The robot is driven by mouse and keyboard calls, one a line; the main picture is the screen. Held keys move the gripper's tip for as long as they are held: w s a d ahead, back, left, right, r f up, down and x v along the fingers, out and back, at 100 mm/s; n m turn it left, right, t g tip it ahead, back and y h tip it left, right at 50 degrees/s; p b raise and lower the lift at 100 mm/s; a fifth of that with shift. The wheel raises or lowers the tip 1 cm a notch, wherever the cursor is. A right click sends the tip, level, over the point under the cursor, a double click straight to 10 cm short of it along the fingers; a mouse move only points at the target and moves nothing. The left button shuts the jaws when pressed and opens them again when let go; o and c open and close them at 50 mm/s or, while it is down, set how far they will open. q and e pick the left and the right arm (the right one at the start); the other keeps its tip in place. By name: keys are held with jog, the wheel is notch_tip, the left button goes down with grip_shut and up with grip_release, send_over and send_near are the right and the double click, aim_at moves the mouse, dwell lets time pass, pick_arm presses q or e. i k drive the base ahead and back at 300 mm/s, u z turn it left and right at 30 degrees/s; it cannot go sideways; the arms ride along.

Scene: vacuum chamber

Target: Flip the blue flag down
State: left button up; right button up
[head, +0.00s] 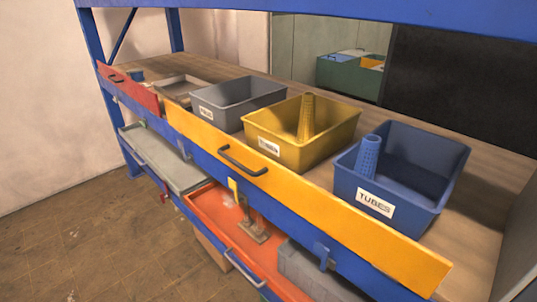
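A small blue flag (322,253) sits at the blue front rail of the shelf, near the lower right of the head view, below the long yellow panel. It blends with the rail, and I cannot tell clearly whether it is up or down. Neither of my grippers is in view.
A yellow flag (234,188) and a small red one (164,191) are further left. The yellow panel (300,192) has a dark handle. Grey (215,110), yellow (285,148) and blue (405,212) bins stand on the shelf. An orange tray (208,207) is below.

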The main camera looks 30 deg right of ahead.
aim_at(319, 248)
jog(key=z, duration=1.45)
jog(key=k, duration=0.5)
jog(key=u, duration=2.3)
jog(key=i, duration=1.35)
jog(key=z, duration=2.1)
